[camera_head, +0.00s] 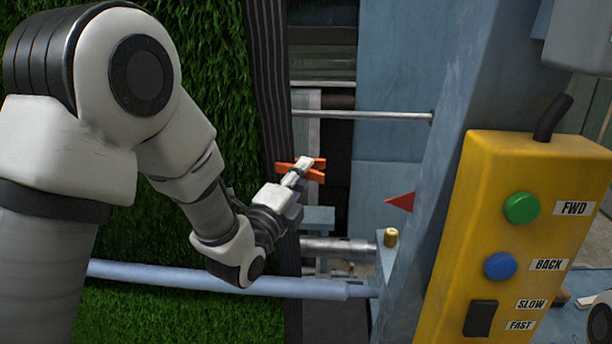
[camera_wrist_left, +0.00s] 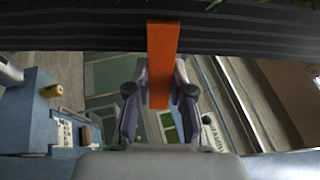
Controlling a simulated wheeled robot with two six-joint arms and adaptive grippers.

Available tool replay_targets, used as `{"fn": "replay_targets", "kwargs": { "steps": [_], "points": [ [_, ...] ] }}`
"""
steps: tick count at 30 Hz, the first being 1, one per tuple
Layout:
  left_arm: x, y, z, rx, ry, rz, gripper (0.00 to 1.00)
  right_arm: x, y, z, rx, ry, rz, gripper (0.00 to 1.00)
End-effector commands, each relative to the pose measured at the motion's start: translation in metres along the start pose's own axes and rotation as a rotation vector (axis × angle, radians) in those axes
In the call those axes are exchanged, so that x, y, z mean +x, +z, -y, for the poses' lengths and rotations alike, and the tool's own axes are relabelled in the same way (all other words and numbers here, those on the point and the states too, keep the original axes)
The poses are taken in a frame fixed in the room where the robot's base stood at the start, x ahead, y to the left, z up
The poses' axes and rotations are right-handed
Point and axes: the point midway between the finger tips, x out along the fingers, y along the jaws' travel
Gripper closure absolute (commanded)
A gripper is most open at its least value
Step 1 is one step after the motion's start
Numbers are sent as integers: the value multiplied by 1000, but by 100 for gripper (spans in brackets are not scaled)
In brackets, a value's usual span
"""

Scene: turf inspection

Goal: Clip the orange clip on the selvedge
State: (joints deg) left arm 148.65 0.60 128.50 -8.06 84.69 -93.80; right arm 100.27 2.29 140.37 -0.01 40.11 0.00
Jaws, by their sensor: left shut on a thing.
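The orange clip (camera_head: 317,176) is held between the fingers of my left gripper (camera_head: 297,173), which is shut on it. The selvedge (camera_head: 268,90) is the dark upright strip along the right edge of the green turf (camera_head: 215,50). In the head view the clip's left end overlaps the selvedge's right edge. In the left wrist view the clip (camera_wrist_left: 162,55) points up across the dark selvedge band (camera_wrist_left: 240,38). I cannot tell whether the clip touches the selvedge or its jaws are around it. My right gripper is not in view.
A yellow control box (camera_head: 450,220) with green and blue buttons stands at the right. A red pointer (camera_head: 401,202) sticks out from the blue frame (camera_head: 425,140). A metal rod (camera_head: 370,115) runs above the clip, and a pale blue bar (camera_head: 320,289) crosses below my gripper.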

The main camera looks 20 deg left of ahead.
Motion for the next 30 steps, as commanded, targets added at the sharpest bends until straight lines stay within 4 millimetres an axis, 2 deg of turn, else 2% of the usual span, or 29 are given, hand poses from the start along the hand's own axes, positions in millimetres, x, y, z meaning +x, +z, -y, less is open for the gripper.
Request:
{"fn": "replay_targets", "kwargs": {
  "steps": [30],
  "points": [
    [-2,-1,1,0,1,-1,100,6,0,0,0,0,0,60]
  ]
}}
